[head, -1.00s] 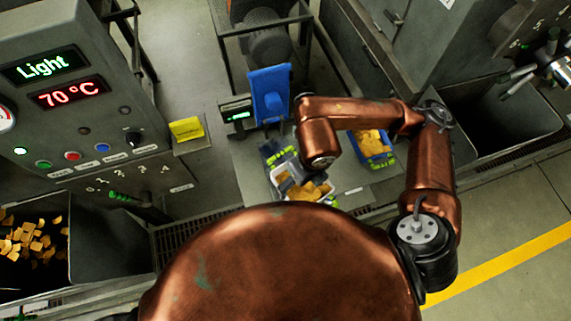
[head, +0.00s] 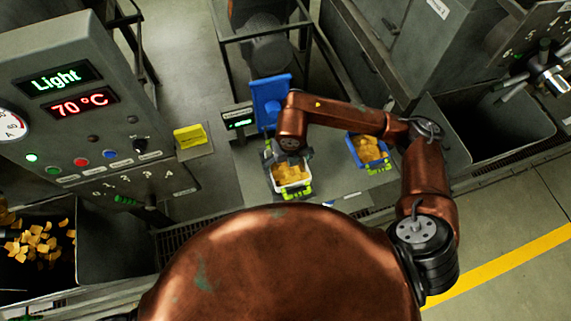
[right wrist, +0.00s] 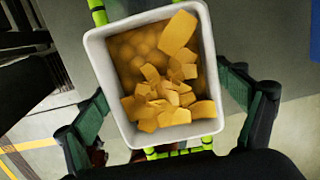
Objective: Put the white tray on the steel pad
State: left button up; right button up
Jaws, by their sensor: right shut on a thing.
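The white tray (head: 277,188), full of yellow chunks, is below my right wrist in the head view. In the right wrist view the tray (right wrist: 98,60) lies between the green-lined fingers of my right gripper (right wrist: 165,108), which is shut on it. My left gripper is not in view.
A blue tray (head: 354,148) of yellow chunks stands to the right. An upright blue panel (head: 270,98) and a small green display (head: 239,122) stand behind. A yellow block (head: 189,136) is on the left. Control panel (head: 85,105) and dark bins flank the space.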

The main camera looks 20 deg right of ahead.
aim_at(286, 165)
jog(key=shift+w+f, duration=0.7)
jog(key=shift+f, duration=0.1)
notch_tip(286, 165, down, 3)
jog(key=shift+w+f+p, duration=0.15)
jog(key=shift+p, duration=0.75)
jog(key=shift+f, duration=0.15)
jog(key=o, duration=1)
jog(key=shift+o, duration=0.2)
